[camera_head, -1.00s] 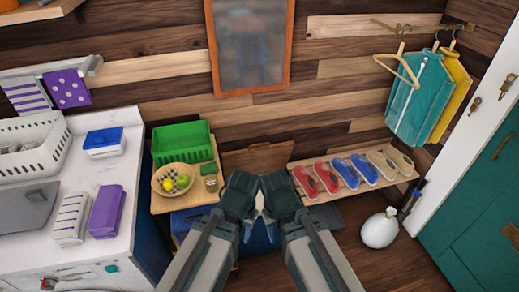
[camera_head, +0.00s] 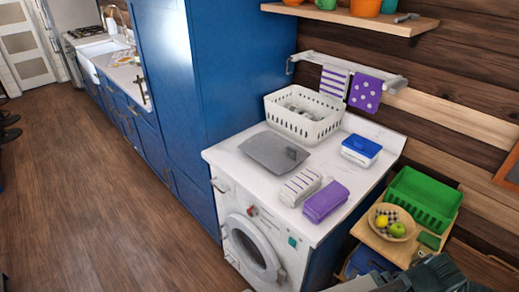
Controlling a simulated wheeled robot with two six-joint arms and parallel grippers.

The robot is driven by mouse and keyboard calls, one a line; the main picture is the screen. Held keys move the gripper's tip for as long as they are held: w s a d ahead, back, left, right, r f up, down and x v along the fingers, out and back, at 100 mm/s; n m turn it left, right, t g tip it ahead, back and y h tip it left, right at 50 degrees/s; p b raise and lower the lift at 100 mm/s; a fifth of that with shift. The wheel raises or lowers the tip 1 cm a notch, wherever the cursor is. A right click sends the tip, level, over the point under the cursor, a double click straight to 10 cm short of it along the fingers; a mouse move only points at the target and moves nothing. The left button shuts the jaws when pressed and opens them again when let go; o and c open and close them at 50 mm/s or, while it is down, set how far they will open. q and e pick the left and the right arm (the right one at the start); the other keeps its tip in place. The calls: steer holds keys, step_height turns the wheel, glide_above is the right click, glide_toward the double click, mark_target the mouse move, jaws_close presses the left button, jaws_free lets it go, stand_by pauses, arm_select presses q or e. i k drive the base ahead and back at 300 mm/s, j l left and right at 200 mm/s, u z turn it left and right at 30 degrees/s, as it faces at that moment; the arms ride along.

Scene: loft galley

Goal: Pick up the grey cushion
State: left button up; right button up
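The grey cushion (camera_head: 272,151) lies flat on the white counter top above the washing machine. It is a thin grey square with a darker patch near its right corner. It lies in front of the white basket and left of the striped and purple packs. Dark parts of my grippers (camera_head: 432,274) show at the bottom right edge, well away from the cushion and below the small wooden table. Their fingertips are cut off or hidden, so I cannot tell whether they are open or shut. I see nothing held.
The white counter (camera_head: 232,158) also bears a white basket (camera_head: 303,126), a blue-lidded box (camera_head: 361,149), a striped pack (camera_head: 300,187) and a purple pack (camera_head: 326,202). A tall blue cabinet (camera_head: 225,70) stands behind it. The wooden floor (camera_head: 90,200) at left is clear.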

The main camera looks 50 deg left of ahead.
mark_target(276, 152)
steer(key=u, duration=1.7)
steer(key=z, duration=0.55)
steer(key=j+z, duration=1.1)
steer(key=k+j, duration=0.1)
steer(key=j, duration=0.3)
steer(key=k+j+z, duration=0.15)
steer(key=j, duration=0.6)
steer(key=k+j+z, duration=0.1)
steer(key=j, duration=0.3)
steer(key=k+j+z, duration=0.1)
steer(key=j, duration=0.25)
steer(key=k+j, duration=0.2)
steer(key=j, duration=0.15)
steer(key=z, duration=0.05)
